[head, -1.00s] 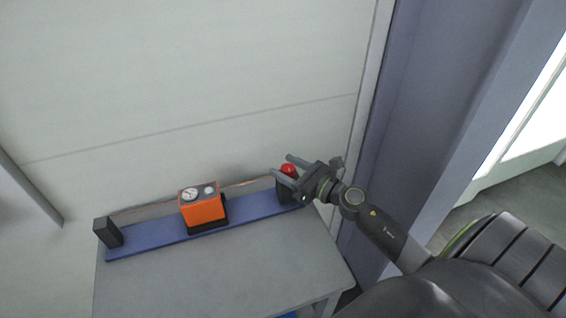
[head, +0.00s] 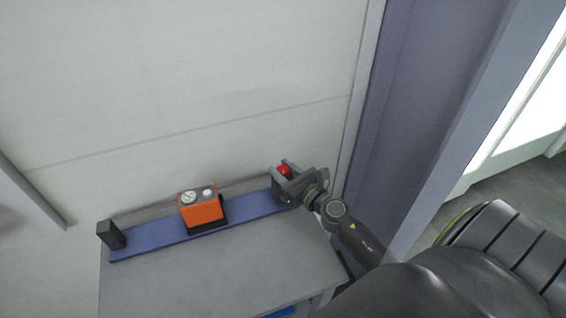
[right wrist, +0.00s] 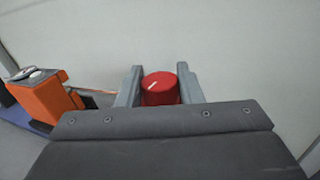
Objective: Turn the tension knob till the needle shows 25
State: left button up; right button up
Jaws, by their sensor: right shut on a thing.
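The red tension knob (head: 284,171) sits at the right end of a blue rail (head: 160,236). My right gripper (head: 283,170) is shut on it. In the right wrist view the red knob (right wrist: 159,89) stands between the two grey fingers, with a white mark on its top. The orange gauge box (head: 202,209) stands on the middle of the rail. Its white dial (head: 189,197) faces up, but the needle is too small to read. In the right wrist view the orange box (right wrist: 43,97) is at the left, its dial seen edge-on. My left gripper is not in view.
The rail lies along the back of a grey table (head: 220,270), whose front is clear. A black block (head: 111,234) stands at the rail's left end. A thin copper-coloured wire runs along the rail. A pale wall is behind, and a purple-grey post (head: 395,110) is at the right.

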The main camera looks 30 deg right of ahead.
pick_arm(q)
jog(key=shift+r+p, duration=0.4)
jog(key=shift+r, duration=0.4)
pick_arm(e)
jog(key=shift+m+h, duration=0.8)
jog(key=shift+h, duration=0.4)
jog(key=o, duration=0.9)
jog(key=shift+o, duration=0.2)
jog(key=shift+s+f, duration=0.1)
jog(key=shift+s, duration=0.3)
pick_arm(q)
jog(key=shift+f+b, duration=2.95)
pick_arm(e)
jog(key=s, duration=1.6)
jog(key=shift+s+a, duration=0.25)
jog(key=shift+a, duration=0.1)
